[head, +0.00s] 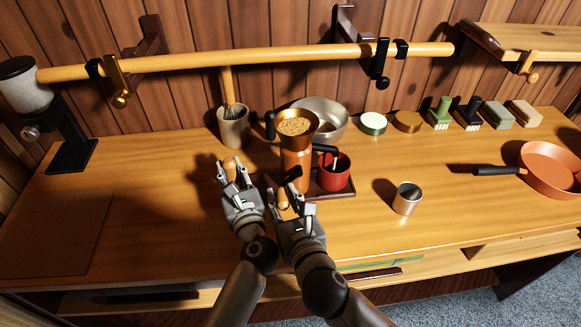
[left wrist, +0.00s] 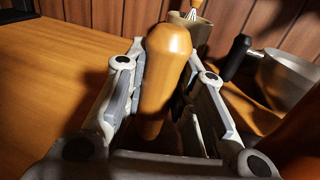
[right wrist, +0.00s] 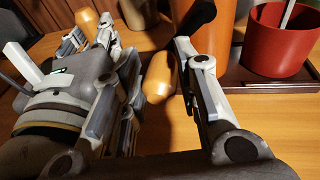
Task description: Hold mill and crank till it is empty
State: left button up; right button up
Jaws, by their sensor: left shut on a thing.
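The mill (head: 297,152) is an orange-copper body with a wide funnel on top, holding a heap of tan grains (head: 295,126). It stands upright on a dark tray. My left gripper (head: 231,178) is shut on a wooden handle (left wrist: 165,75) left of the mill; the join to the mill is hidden. My right gripper (head: 287,205) is in front of the mill, open around a wooden knob (right wrist: 158,75) below a black crank arm (head: 293,174). In the right wrist view a gap shows between the knob and the right finger.
A red cup (head: 336,174) stands right of the mill on the tray (head: 335,194). A steel pan (head: 333,112) and a whisk holder (head: 234,131) are behind. A metal cup (head: 406,198) and an orange frying pan (head: 549,176) stand right.

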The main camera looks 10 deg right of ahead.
jog(key=o, duration=0.5)
jog(key=shift+s, duration=0.15)
jog(key=shift+s, duration=0.2)
jog(key=shift+v, duration=3.75)
jog(key=shift+r, duration=0.1)
